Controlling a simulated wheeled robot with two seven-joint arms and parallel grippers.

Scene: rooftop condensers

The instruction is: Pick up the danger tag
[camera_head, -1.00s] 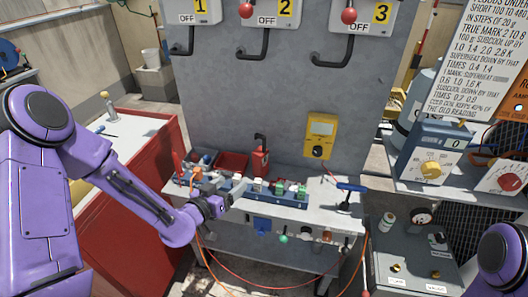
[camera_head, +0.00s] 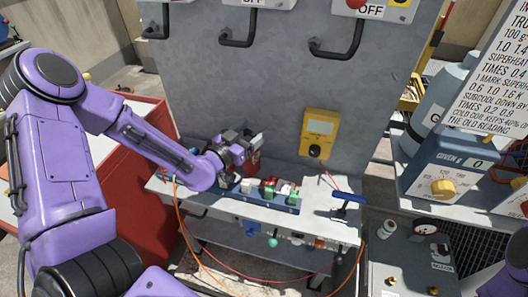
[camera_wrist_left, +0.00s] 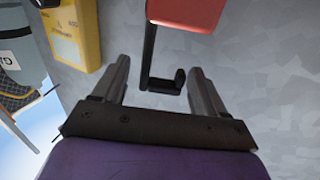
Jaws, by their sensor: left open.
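A red block with a black hook on it, which looks like the danger tag (camera_wrist_left: 185,14), is at the top of the left wrist view. Its black hook (camera_wrist_left: 150,60) reaches down between my left fingers, with space on both sides. In the head view the red tag (camera_head: 254,163) is mostly hidden behind my left gripper (camera_head: 247,141). My left gripper is open and empty, in front of the grey panel, and it also shows in the left wrist view (camera_wrist_left: 160,75). My right gripper is out of view.
A blue rail (camera_head: 262,199) with several coloured blocks lies on the bench (camera_head: 318,216). A yellow meter (camera_head: 319,133) is on the grey panel (camera_head: 270,85), right of my gripper. A blue-handled tool (camera_head: 347,199) stands at the bench's right. Cables hang below.

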